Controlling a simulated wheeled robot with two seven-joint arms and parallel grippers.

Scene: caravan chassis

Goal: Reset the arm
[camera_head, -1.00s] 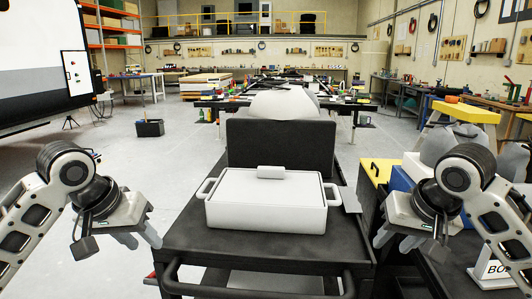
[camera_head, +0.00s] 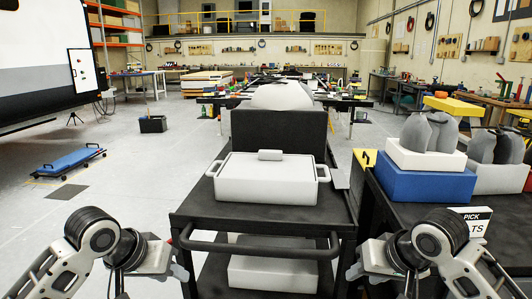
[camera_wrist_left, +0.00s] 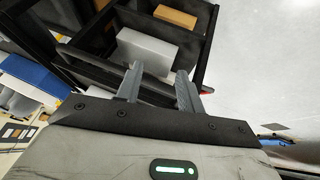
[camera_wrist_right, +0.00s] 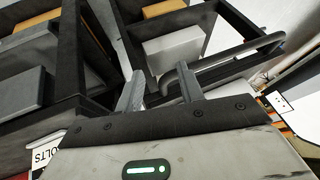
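My left gripper (camera_head: 180,262) is low at the left of the black cart in the head view. In the left wrist view its two fingers (camera_wrist_left: 160,85) stand apart with nothing between them. My right gripper (camera_head: 358,262) is low at the right of the cart's front. In the right wrist view its fingers (camera_wrist_right: 162,92) are also apart and empty. Both grippers are clear of the white lidded box (camera_head: 267,180) on the cart top.
The black cart (camera_head: 200,212) has a front push handle (camera_head: 255,248) between my arms and a white box (camera_head: 270,275) on a lower shelf. A dark table with a blue bin (camera_head: 425,182) stands at right. Open floor (camera_head: 120,185) lies left; a blue creeper (camera_head: 68,160) rests there.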

